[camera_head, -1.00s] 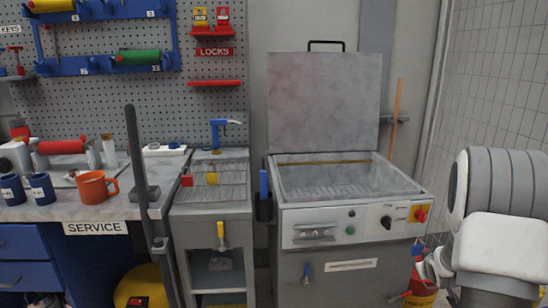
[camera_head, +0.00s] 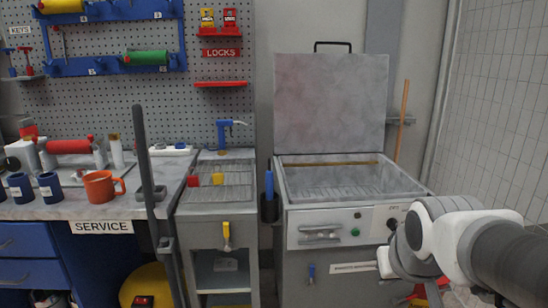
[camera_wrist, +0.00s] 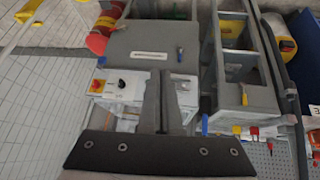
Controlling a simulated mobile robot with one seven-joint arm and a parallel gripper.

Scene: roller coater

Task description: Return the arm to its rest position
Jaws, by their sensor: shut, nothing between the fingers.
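My arm (camera_head: 450,240) reaches in from the right edge in the head view, in front of the right side of the grey machine (camera_head: 300,262). My gripper's fingers are not clearly seen there. In the wrist view my gripper (camera_wrist: 160,75) shows as two dark fingers close together, shut and empty. Behind the fingers is the machine's front, with its control panel (camera_wrist: 122,84). The arm hides part of the machine's panel in the head view.
A counter (camera_head: 75,208) with an orange mug (camera_head: 103,187) and blue mugs stands at the left. A grey cart (camera_head: 215,212) stands between counter and machine. The machine's lid (camera_head: 330,105) is raised. A tiled wall (camera_head: 500,130) is at the right.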

